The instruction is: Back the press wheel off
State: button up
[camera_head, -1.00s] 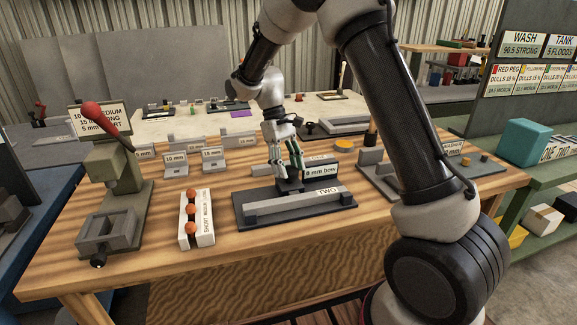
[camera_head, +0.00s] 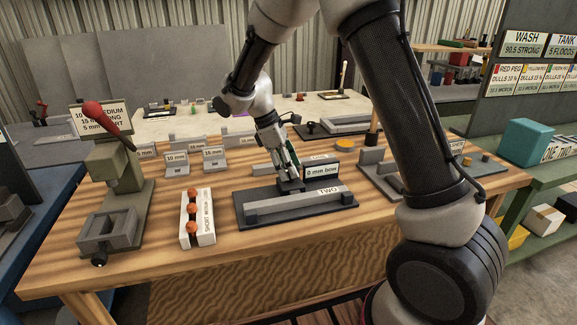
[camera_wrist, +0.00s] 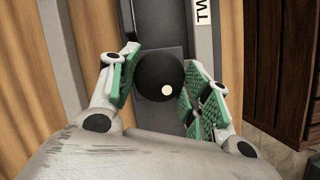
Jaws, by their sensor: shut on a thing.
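The press wheel (camera_wrist: 155,78) is a dark round knob with a pale dot, seen from above in the wrist view. It sits on a dark square block over the press's grey bar (camera_head: 290,206), which is marked TWO and lies on a dark baseplate (camera_head: 245,222). My gripper (camera_wrist: 168,84) is shut on the wheel, with green-padded fingers on either side of it. In the head view my gripper (camera_head: 286,172) comes down on the press from the upper left, and its fingers mostly hide the wheel. A small black sign (camera_head: 321,171) beside it appears to read 0 mm bow.
A white rack with orange balls (camera_head: 197,218) stands left of the press. A lever press with a red handle (camera_head: 115,185) is farther left. Small labelled grey blocks (camera_head: 176,167) stand behind. A dark fixture (camera_head: 372,172) is to the right. The bench's front strip is clear.

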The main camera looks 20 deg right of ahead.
dwell(0.4)
jog(key=o, duration=0.7)
jog(key=shift+o, duration=0.2)
jog(key=v, duration=1.2)
jog(key=shift+a+f, duration=0.1)
jog(key=shift+a, duration=0.05)
